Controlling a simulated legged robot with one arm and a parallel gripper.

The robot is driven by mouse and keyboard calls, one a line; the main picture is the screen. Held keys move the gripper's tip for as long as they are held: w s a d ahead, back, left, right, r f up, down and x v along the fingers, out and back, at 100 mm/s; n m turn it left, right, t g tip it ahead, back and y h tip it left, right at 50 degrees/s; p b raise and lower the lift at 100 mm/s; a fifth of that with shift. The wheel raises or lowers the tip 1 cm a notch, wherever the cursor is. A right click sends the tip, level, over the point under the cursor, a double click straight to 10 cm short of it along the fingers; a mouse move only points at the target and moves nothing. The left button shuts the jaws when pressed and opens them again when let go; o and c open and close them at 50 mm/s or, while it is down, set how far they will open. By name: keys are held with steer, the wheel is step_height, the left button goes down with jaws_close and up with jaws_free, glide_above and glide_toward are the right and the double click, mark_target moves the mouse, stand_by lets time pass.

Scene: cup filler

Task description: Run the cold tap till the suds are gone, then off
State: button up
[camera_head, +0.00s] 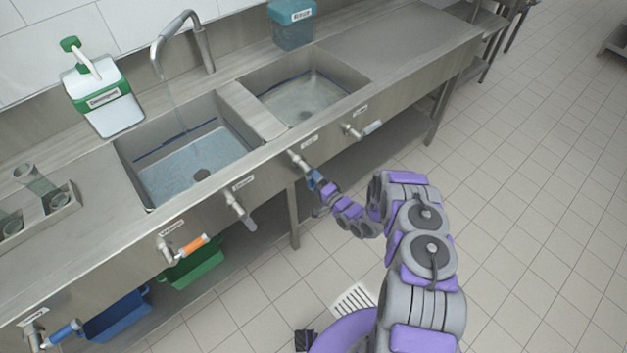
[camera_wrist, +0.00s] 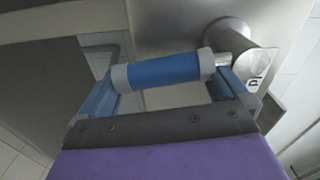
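The curved spout (camera_head: 184,38) stands behind the left basin (camera_head: 134,176), and a faint thin stream falls from it. Firm contact is not clear.
Other front taps have a pale handle (camera_head: 241,211), an orange handle (camera_head: 193,245) and a blue handle (camera_head: 65,330) at lower left. Another tap (camera_head: 362,129) is to the right. A soap dispenser (camera_head: 103,98) stands behind the sink.

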steer(key=shift+s, duration=0.1)
steer(key=p+v, duration=0.2)
steer(key=v, duration=1.5)
steer(key=shift+p, duration=0.4)
steer(key=shift+d, duration=0.1)
stand_by(5.7)
